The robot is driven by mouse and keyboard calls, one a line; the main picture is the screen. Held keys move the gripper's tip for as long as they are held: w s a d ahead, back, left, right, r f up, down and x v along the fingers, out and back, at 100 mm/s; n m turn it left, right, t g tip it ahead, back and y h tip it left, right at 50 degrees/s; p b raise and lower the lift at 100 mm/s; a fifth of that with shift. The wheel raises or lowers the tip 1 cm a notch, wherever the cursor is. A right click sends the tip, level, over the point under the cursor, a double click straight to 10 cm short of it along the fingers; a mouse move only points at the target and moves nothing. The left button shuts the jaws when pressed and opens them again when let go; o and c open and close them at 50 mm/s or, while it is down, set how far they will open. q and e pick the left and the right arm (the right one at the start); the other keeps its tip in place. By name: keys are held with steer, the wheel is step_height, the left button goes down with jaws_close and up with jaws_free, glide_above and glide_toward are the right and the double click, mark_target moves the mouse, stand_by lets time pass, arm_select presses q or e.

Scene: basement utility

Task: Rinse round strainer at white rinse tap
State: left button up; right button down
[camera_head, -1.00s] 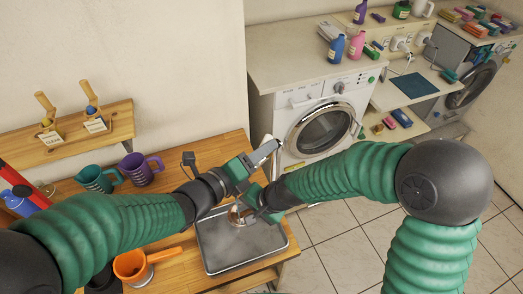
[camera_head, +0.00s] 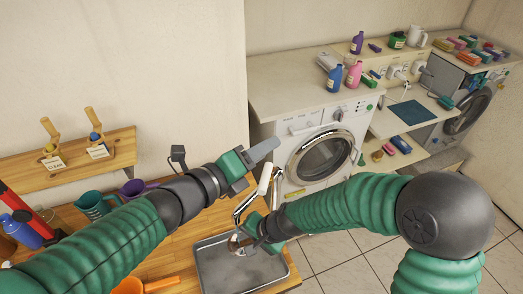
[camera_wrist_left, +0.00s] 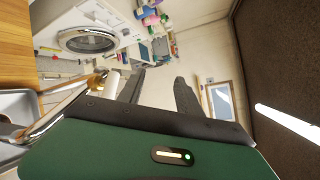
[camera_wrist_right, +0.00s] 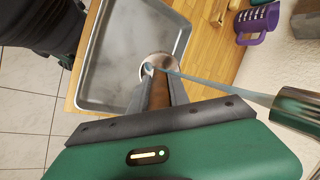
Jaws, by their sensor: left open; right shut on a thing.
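The round strainer (camera_wrist_right: 157,66) has a brown handle (camera_wrist_right: 159,94), and my right gripper (camera_head: 250,238) is shut on that handle. The strainer's head (camera_head: 236,242) is over the grey tray-like basin. The chrome tap (camera_head: 243,207) with a white lever (camera_head: 265,180) stands behind it and also shows in the left wrist view (camera_wrist_left: 55,115). In the right wrist view a thin bluish stream (camera_wrist_right: 215,83) runs from the tap's spout (camera_wrist_right: 290,107) to the strainer's head. My left gripper (camera_head: 268,150) is open and empty, above and beside the white lever.
The shallow basin (camera_head: 207,270) sits at the wooden counter's right end. A shelf (camera_head: 70,165) is above. A washing machine (camera_head: 300,130) stands behind.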

arm_select(q)
steer(key=shift+w+f, duration=0.1)
steer(key=shift+w, duration=0.15)
steer(key=shift+c, duration=0.5)
steer(key=w+a+n+y, duration=0.1)
steer(key=w, duration=0.2)
steer(key=w+a+r+n+t+y, duration=0.1)
steer(key=w+a+n+y, duration=0.1)
steer(key=w, duration=0.1)
steer(key=w+a+r+n+y, duration=0.1)
steer(key=w+n+y, duration=0.1)
steer(key=w, duration=0.1)
steer(key=shift+w+a+r+t, duration=0.1)
steer(key=shift+w+a+t, duration=0.1)
steer(key=shift+w+t, duration=0.2)
jaws_close()
steer(key=r+n+g+y, duration=0.15)
steer(key=n+g, duration=0.55)
steer(key=g, duration=0.7)
glide_above(265, 181)
steer(key=d, duration=0.2)
step_height(265, 181, down, 10)
steer(key=shift+a+f, duration=0.25)
steer(key=shift+a, duration=0.2)
